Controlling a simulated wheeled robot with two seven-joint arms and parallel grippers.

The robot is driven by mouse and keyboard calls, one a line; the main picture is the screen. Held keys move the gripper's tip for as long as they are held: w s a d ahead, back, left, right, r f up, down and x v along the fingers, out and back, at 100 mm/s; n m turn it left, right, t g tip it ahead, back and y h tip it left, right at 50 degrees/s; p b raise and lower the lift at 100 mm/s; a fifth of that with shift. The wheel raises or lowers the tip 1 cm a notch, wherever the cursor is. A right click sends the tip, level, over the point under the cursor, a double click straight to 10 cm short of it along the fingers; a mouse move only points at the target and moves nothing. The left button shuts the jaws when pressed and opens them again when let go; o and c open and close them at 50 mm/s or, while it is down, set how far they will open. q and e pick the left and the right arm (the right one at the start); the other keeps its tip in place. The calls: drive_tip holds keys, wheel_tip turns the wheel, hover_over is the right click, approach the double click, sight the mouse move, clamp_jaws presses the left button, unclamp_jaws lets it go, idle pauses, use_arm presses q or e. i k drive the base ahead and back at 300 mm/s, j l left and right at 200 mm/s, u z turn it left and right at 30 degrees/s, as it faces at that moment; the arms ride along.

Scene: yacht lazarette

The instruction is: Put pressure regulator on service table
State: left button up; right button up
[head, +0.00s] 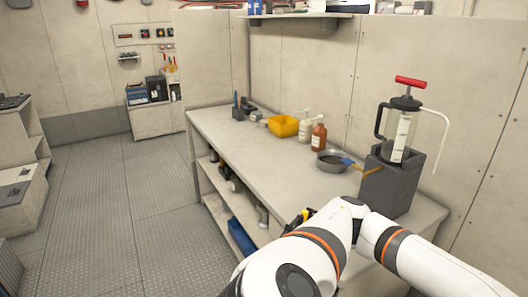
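The long light-grey bench (240,142) along the right wall appears to be the service table. I cannot pick out the pressure regulator with certainty. Small dark and grey items (256,116) stand at the bench's far end, too small to identify. Several dark and grey parts (226,172) lie on the shelf under the top, partly hidden by it. A small yellow and black thing (302,216) shows at the bench's near front edge, partly behind my white arm; I cannot tell what it is. Neither of my grippers is visible.
A blue case (242,236) is below. The floor (120,195) at left is clear.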

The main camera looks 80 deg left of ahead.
sight(280, 170)
drive_tip(key=k+j+u, duration=0.15)
drive_tip(key=j+u, duration=0.3)
drive_tip(key=j, duration=0.15)
drive_tip(key=j+u, duration=0.45)
drive_tip(key=j, duration=0.15)
